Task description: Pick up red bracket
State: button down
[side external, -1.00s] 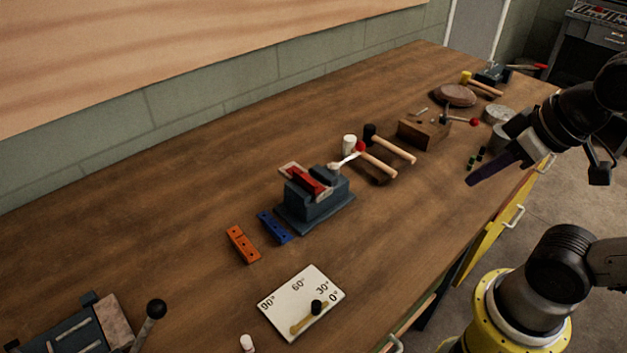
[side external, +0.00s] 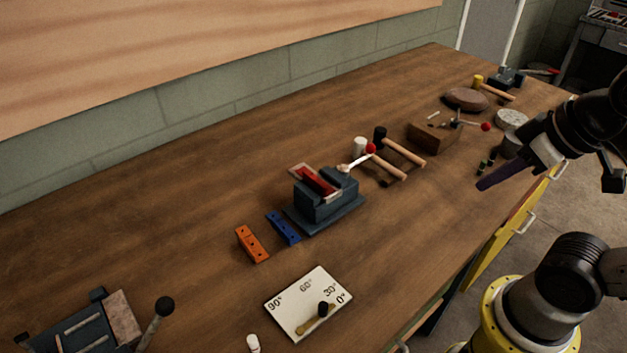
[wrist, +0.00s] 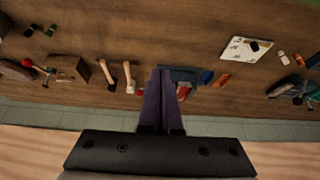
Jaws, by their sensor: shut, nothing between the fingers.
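The red bracket (side external: 318,181) appears as a red strip lying in a pale frame on top of a blue-grey clamp fixture (side external: 325,208) at mid-bench. A lever with a red ball end rises beside it. In the wrist view, red parts (wrist: 184,91) show beside the fingers, which partly hide the fixture. My gripper (side external: 482,187) has purple fingers and is at the right side of the bench, well apart from the bracket. In the wrist view my gripper (wrist: 160,72) is shut, with its fingers together and empty.
An orange block (side external: 252,244) and a blue block (side external: 283,228) lie left of the fixture. An angle plate (side external: 302,313) is in front. Mallets (side external: 402,153) and a wooden block (side external: 432,137) stand between fixture and gripper. The back left of the bench is clear.

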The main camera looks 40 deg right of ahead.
jog(key=c, duration=1)
grip_release()
jog(key=shift+o, duration=0.2)
